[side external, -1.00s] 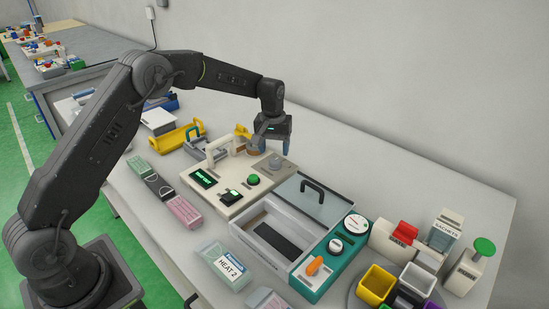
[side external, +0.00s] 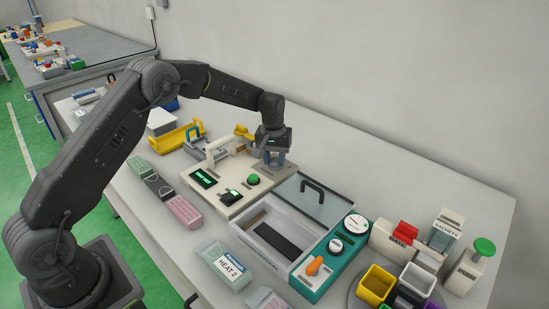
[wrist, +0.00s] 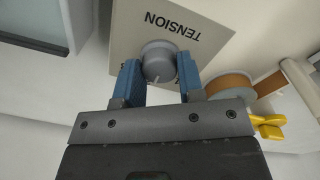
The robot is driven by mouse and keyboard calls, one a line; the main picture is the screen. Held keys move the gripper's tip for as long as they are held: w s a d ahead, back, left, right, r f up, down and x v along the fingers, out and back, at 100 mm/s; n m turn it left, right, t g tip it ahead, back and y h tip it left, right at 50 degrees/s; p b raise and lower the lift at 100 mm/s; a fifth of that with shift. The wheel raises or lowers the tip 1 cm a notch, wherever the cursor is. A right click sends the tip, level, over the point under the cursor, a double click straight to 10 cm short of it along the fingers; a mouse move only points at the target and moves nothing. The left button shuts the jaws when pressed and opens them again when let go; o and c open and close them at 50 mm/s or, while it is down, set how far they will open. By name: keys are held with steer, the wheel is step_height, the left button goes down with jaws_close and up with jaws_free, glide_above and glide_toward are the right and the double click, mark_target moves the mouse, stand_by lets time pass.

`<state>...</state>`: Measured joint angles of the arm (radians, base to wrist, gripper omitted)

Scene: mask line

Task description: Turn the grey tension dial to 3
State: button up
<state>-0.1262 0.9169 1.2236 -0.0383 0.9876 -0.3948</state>
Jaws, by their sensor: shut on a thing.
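The grey tension dial (wrist: 160,60) sits on a beige panel (wrist: 125,35) printed with the word TENSION, upside down in the wrist view. Its pale pointer line faces toward my gripper's palm in that view. My gripper (wrist: 160,78) has its two blue fingers on either side of the dial, shut on it. In the side external view my gripper (side external: 273,158) is down over the right rear of the beige machine (side external: 222,205), and its fingers hide the dial. The numbers around the dial are not readable.
A green button (side external: 253,180) and a dark display (side external: 203,177) sit on the same machine. A grey bin with a raised clear lid (side external: 308,198) stands in front, beside a teal panel (side external: 312,283). A brown roll (wrist: 229,86) lies close to the right finger.

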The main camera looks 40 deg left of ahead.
steer(key=shift+c, duration=1.3)
steer(key=shift+m, duration=0.3)
steer(key=m, duration=0.4)
steer(key=shift+m, duration=2.6)
steer(key=o, duration=0.9)
